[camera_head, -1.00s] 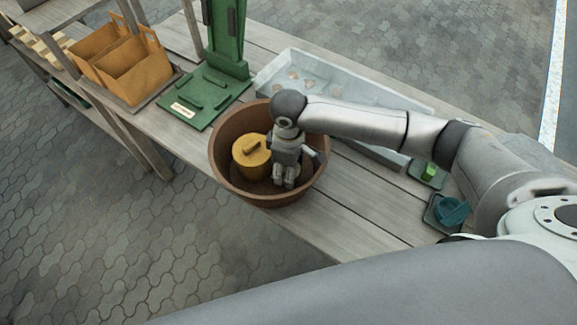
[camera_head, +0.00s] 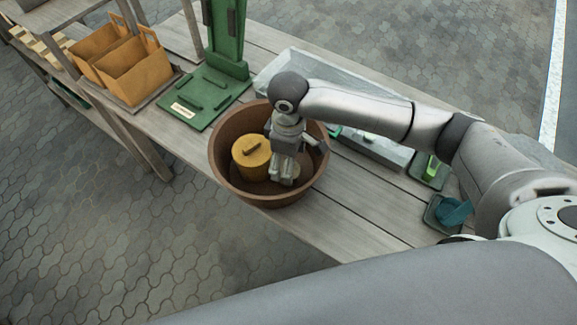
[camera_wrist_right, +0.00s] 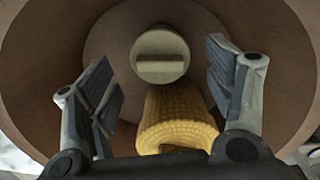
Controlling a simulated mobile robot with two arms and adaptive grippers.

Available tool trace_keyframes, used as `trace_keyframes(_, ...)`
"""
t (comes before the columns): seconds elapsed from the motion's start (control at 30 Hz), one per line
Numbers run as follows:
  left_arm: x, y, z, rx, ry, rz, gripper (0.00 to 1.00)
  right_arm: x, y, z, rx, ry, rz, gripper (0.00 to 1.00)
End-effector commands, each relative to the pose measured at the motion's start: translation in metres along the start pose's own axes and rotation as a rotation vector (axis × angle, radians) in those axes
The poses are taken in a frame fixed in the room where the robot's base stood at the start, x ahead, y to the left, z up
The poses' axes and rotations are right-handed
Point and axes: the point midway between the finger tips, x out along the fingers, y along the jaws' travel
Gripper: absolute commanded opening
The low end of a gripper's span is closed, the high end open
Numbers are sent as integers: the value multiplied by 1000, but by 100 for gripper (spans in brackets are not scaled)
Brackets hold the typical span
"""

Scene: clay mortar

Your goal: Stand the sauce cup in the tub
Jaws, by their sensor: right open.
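The brown tub (camera_head: 222,172) stands on the bench. Inside it a yellow lidded pot (camera_head: 250,158) stands on the left; its woven-looking side shows in the right wrist view (camera_wrist_right: 176,118). A small pale round cup, which I take for the sauce cup (camera_wrist_right: 160,55), stands upright on the tub floor with a bar across its top. In the head view it is mostly hidden by my gripper. My right gripper (camera_head: 282,177) points down into the tub. In the right wrist view its fingers (camera_wrist_right: 162,88) are wide apart and empty, with the cup beyond them. My left gripper is not in view.
A green stand (camera_head: 225,80) rises behind the tub. A grey tray (camera_head: 275,68) lies behind my right arm. Small green and teal items (camera_head: 455,211) sit at the right. Orange bins (camera_head: 135,72) stand at the left. The front bench planks are clear.

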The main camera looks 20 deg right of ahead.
Motion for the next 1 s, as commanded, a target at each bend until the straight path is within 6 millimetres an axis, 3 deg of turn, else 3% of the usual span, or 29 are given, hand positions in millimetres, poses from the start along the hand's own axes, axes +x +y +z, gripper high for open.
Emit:
trace_keyframes(0.2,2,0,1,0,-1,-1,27,-48,0,-1,0,3,2,75)
trace_keyframes(0.4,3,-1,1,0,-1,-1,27,-73,0,0,1,1,1,75)
trace_keyframes(1.0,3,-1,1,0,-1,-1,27,-80,0,0,1,-1,0,75)
